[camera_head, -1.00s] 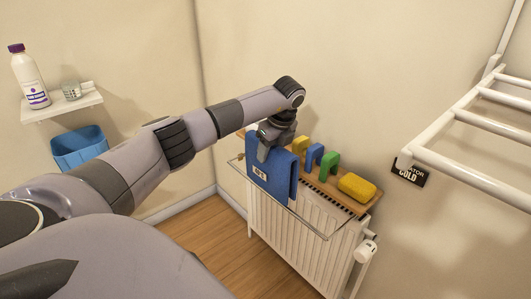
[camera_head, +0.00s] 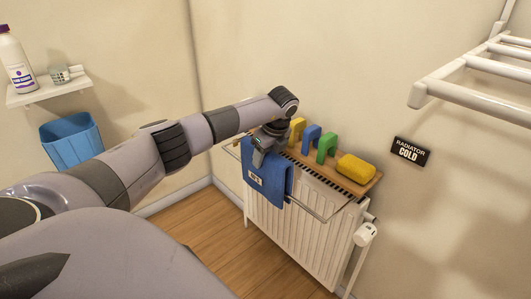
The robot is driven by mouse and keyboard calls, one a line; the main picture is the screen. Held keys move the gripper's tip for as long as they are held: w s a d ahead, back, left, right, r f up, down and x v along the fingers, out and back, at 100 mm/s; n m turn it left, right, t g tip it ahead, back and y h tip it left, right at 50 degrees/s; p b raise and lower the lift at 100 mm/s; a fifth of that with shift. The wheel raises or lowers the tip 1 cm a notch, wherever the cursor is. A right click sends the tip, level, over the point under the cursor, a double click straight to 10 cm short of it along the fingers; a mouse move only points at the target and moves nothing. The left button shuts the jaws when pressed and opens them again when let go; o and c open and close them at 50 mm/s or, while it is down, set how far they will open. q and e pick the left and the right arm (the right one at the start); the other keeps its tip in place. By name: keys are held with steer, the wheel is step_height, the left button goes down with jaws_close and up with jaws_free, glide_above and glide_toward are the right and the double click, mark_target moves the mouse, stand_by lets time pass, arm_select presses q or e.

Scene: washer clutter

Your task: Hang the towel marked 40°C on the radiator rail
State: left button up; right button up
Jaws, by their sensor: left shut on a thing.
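The blue towel (camera_head: 268,186) carries a white label that is too small to read for sure. It hangs down at the front of the white radiator (camera_head: 305,236), over the thin metal rail (camera_head: 308,209). My left gripper (camera_head: 258,160) points down at the towel's top edge and is shut on it. The gripper hides part of the top fold, so I cannot tell how fully the towel rests on the rail. My right gripper is not in view.
A sign (camera_head: 410,151) reads "RADIATOR COLD". A white rack (camera_head: 470,95) juts out upper right. A blue bin (camera_head: 72,142) is at left.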

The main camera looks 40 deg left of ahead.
mark_target(265, 179)
arm_select(q)
steer(key=shift+f+b, duration=1.4)
steer(key=shift+f, duration=1.2)
steer(key=shift+f+b, duration=0.75)
steer(key=shift+f, duration=0.5)
steer(key=shift+f+b, duration=0.35)
steer(key=shift+f, duration=0.25)
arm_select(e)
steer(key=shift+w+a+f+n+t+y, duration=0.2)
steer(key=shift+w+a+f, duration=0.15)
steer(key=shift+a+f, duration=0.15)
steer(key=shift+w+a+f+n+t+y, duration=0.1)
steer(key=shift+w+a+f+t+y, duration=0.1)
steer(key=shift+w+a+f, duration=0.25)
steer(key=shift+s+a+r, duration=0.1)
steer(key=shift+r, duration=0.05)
arm_select(q)
steer(key=o, duration=1.1)
